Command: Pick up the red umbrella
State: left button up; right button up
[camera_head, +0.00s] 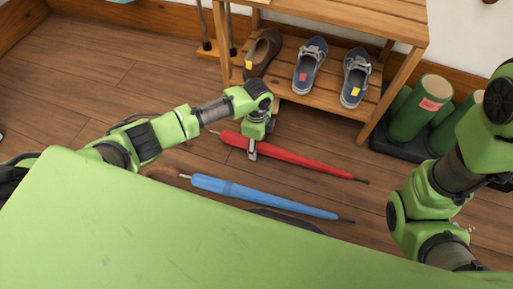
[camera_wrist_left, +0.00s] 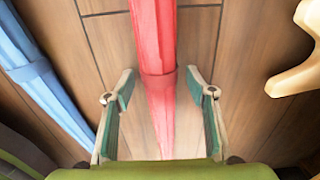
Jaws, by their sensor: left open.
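The red umbrella (camera_head: 300,160) lies furled on the wooden floor, in front of the bench. My left gripper (camera_head: 252,153) is over its left part, pointing down. In the left wrist view, the red umbrella (camera_wrist_left: 158,70) runs between the two open fingers of the left gripper (camera_wrist_left: 160,100), with a gap on each side. I cannot tell how far above the floor the fingertips are. My right arm shows at the right edge of the head view, but its gripper is not visible.
A blue umbrella (camera_head: 260,195) lies nearly parallel, closer to my body; it also shows in the left wrist view (camera_wrist_left: 40,75). A wooden bench (camera_head: 345,12) holds several shoes on its lower shelf. Green boots (camera_head: 415,112) stand on a dark tray at the right.

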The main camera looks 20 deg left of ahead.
pick_arm(q)
grip_shut()
jog(key=shift+r, duration=0.15)
